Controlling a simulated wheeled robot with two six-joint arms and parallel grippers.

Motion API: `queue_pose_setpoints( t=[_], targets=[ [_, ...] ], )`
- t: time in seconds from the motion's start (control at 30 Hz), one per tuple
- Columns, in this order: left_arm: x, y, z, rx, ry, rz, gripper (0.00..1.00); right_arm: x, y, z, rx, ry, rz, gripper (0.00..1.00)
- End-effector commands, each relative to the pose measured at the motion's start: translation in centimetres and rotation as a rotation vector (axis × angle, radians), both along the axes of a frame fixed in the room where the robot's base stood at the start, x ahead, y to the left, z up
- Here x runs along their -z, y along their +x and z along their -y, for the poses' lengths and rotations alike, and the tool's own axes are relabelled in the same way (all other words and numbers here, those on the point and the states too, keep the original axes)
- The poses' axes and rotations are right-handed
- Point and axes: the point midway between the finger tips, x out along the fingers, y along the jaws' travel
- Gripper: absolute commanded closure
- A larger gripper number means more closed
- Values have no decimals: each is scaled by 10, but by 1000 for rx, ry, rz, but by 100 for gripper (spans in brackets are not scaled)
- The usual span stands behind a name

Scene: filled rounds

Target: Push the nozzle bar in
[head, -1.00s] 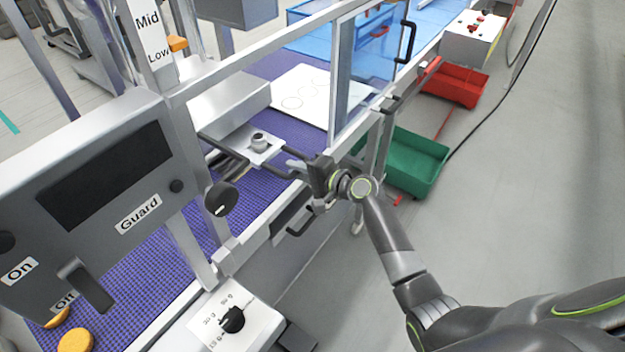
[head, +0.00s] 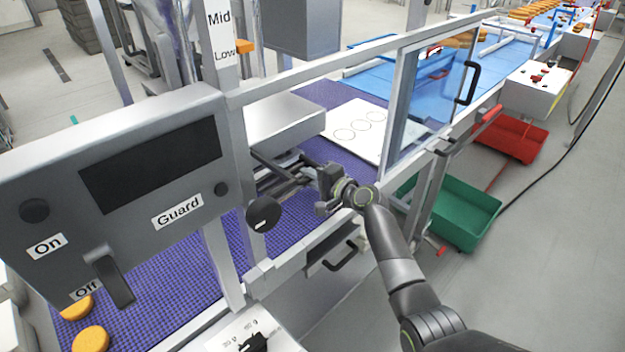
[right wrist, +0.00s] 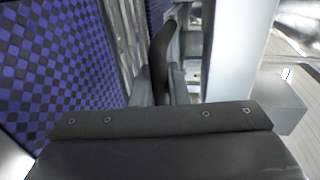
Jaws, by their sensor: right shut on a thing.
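The nozzle bar (head: 281,177) shows in the head view as dark rails running out from below a grey housing (head: 285,122), over the purple belt. My right gripper (head: 324,181) is at the bar's near end, shut on it; the gripper hides the held part. The nozzle plate is not visible now. In the right wrist view, the dark palm of my right gripper (right wrist: 160,105) fills the bottom, with a black curved bar piece (right wrist: 161,55) beyond it. My left gripper is not in view.
A round black knob (head: 263,214) sits close to the left of the bar. The control panel (head: 120,190) stands at the left. A clear guard door (head: 430,90) is to the right. Green (head: 462,215) and red (head: 512,138) bins stand outside the frame, beside open floor.

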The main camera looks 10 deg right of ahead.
Motion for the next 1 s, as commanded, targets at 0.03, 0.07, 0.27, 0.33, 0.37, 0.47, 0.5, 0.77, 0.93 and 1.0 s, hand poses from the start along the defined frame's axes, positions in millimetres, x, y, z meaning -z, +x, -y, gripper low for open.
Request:
queue_pose_setpoints(
  t=[0.03,0.07,0.27,0.33,0.37,0.47,0.5,0.77,0.93,1.0],
  targets=[
    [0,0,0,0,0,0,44,-3,1,-1,2,3,6,100],
    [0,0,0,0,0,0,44,-3,1,-1,2,3,6,100],
    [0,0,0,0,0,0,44,-3,1,-1,2,2,6,67],
    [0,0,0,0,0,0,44,-3,1,0,1,2,5,67],
    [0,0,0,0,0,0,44,-2,1,0,1,2,5,67],
    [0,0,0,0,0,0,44,-2,1,0,1,2,4,67],
    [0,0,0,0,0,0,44,-2,0,0,1,2,4,67],
    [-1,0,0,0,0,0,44,-5,-11,10,1,0,5,67],
    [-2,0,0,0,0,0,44,-9,-29,24,2,0,5,67],
    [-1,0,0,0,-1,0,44,-11,-38,31,2,-1,6,67]
  ],
)
